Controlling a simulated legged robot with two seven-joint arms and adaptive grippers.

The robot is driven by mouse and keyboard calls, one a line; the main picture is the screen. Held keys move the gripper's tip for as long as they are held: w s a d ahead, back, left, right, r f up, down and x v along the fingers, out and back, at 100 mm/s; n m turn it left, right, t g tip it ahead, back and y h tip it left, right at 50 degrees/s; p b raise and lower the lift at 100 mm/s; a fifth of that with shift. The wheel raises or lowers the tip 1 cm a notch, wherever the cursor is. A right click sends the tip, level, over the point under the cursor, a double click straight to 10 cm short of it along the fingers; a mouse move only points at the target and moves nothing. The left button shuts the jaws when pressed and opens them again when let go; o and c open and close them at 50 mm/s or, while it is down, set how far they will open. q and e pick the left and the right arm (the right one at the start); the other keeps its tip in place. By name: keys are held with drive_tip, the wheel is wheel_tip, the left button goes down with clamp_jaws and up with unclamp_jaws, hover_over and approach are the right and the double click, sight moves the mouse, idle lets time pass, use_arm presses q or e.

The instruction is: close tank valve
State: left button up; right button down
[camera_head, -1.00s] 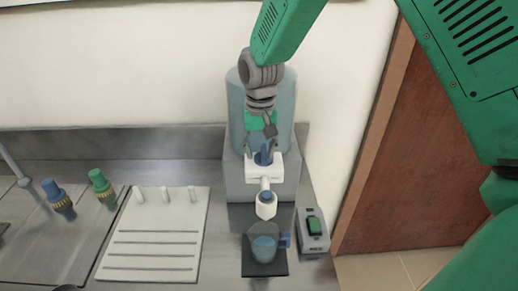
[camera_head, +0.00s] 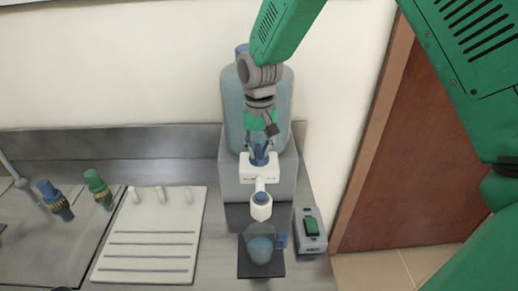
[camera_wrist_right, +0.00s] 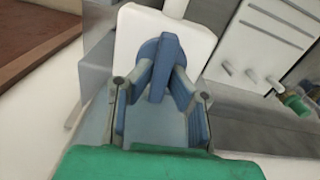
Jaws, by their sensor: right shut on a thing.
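The water tank (camera_head: 231,105) is a tall bluish vessel on a grey stand against the wall. Its blue valve handle (camera_head: 259,154) sits on a white block with a white spout (camera_head: 262,205) below. My right gripper (camera_head: 259,147) reaches down in front of the tank and is shut on the handle. In the right wrist view the blue handle (camera_wrist_right: 158,70) stands between the two fingertips (camera_wrist_right: 157,82), in front of the white block. A clear cup (camera_head: 261,249) with bluish liquid stands on a dark pad under the spout. My left gripper is not in view.
A white rack board (camera_head: 147,238) lies to the left. A brown door is at the right.

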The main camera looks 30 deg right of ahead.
drive_tip(key=n, duration=0.3)
drive_tip(key=shift+s+a+f, duration=0.1)
drive_tip(key=shift+s+a, duration=0.05)
drive_tip(key=shift+s, duration=0.1)
drive_tip(key=n, duration=1)
drive_tip(key=shift+n, duration=0.4)
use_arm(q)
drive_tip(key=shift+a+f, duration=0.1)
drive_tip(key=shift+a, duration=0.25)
use_arm(e)
drive_tip(key=shift+n, duration=1.6)
